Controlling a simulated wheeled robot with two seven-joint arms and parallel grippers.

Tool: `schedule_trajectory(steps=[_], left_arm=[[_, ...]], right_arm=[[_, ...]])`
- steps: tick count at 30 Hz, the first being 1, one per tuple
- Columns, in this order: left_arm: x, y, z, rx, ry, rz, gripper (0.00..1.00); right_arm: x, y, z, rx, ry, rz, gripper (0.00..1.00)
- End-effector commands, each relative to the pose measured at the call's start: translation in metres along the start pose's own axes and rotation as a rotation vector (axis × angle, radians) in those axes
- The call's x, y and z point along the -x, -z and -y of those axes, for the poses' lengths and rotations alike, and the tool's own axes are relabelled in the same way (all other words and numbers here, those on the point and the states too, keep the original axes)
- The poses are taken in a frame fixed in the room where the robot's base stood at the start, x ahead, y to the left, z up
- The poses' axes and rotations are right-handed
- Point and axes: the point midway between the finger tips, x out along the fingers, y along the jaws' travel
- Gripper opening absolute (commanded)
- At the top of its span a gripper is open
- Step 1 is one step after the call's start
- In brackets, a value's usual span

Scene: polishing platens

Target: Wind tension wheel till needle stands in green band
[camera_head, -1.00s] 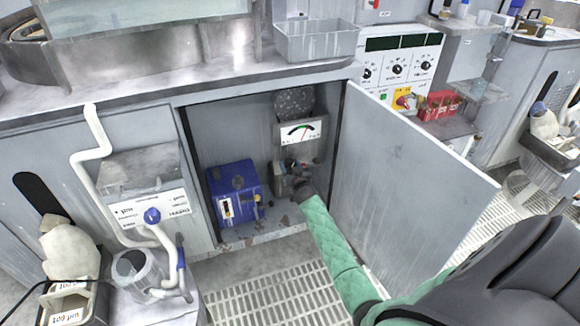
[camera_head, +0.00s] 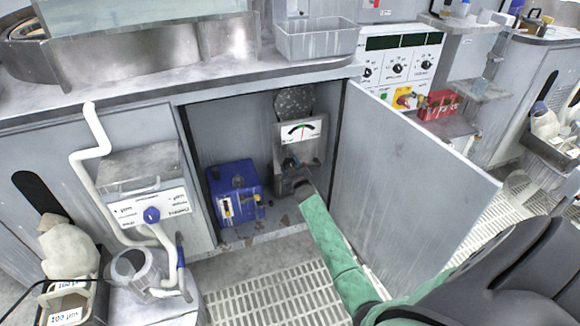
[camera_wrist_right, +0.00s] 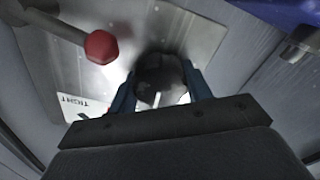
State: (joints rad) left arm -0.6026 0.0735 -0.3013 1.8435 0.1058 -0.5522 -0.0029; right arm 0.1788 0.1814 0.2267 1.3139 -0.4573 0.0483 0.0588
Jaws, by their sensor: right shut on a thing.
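My right gripper (camera_head: 290,165) reaches into the cabinet just below the dial and covers most of the wheel. In the right wrist view, its two blue fingers are shut on a dark round hub of the tension wheel (camera_wrist_right: 160,68). A red ball knob (camera_wrist_right: 102,47) on a metal rod stands to the left, beside the fingers. My left gripper is not in view.
A blue box (camera_head: 236,190) sits in the cabinet just left of my gripper. The open cabinet door (camera_head: 405,185) stands close to the right of my arm. A grated floor (camera_head: 270,300) lies in front.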

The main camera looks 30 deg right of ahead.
Motion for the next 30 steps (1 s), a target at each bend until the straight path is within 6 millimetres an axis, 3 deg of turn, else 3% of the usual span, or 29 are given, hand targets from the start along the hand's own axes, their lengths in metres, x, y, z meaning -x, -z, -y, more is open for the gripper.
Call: schedule_trajectory(steps=[9,24,25,30], left_arm=[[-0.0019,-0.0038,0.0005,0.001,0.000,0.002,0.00],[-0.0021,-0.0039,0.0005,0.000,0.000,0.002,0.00],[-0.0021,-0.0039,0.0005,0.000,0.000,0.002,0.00],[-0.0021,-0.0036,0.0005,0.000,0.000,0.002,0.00]], right_arm=[[0.0003,-0.0004,0.0010,0.112,0.001,0.000,0.27],[0.0004,-0.0004,0.0012,0.131,0.001,0.000,0.27],[0.0004,-0.0004,0.0012,0.130,0.001,0.000,0.55],[0.0003,-0.0003,0.0009,0.130,0.001,0.000,0.58]])
